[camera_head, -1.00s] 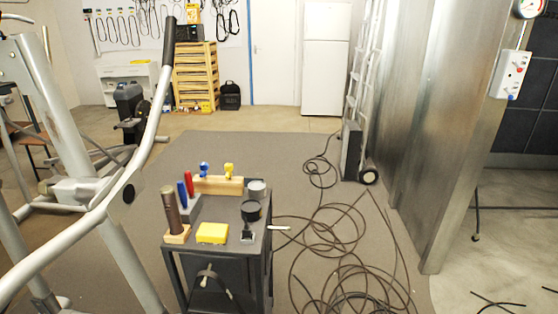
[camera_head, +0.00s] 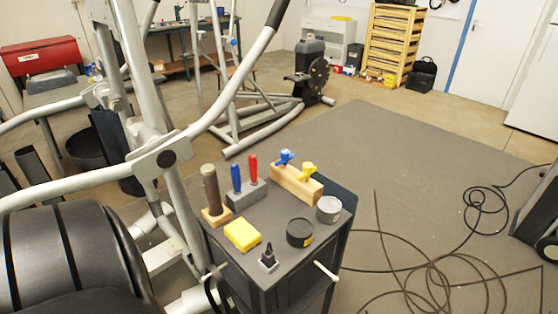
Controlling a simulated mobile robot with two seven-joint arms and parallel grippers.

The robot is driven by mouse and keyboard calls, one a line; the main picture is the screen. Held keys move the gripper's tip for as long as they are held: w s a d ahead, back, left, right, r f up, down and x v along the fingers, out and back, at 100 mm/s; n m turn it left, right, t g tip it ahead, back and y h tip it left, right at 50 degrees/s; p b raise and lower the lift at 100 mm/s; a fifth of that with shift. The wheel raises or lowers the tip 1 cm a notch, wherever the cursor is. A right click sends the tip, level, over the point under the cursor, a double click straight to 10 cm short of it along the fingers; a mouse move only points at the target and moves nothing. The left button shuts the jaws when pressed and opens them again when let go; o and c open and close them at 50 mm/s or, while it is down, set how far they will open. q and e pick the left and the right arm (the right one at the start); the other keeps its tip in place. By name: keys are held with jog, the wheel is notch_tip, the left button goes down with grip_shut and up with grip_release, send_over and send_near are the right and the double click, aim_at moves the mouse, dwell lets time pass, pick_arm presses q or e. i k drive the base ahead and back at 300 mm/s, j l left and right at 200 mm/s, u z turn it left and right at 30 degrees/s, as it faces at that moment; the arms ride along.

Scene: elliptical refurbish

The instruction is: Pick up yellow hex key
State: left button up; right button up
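The yellow hex key (camera_head: 308,170) stands upright in a light wooden block (camera_head: 295,184), with only its yellow handle showing above the block. A blue-handled key (camera_head: 285,157) stands in the same block, just to its left. The block sits at the back of a dark cart top (camera_head: 270,221). Neither of my grippers is in view.
The cart also holds red (camera_head: 253,169) and blue (camera_head: 236,177) handled tools, a brown cylinder (camera_head: 210,188), a yellow box (camera_head: 242,235), black (camera_head: 299,232) and grey (camera_head: 328,209) round containers. An exercise machine (camera_head: 165,160) crowds the left. Cables (camera_head: 430,270) lie right.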

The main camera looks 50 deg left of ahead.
aim_at(308, 169)
jog(key=i+l+u, duration=0.15)
jog(key=u, duration=0.3)
jog(key=i+l+u, duration=0.2)
jog(key=u, duration=0.25)
jog(key=i+l+u, duration=0.15)
jog(key=u, duration=0.25)
jog(key=l+u, duration=0.45)
jog(key=i+j, duration=0.05)
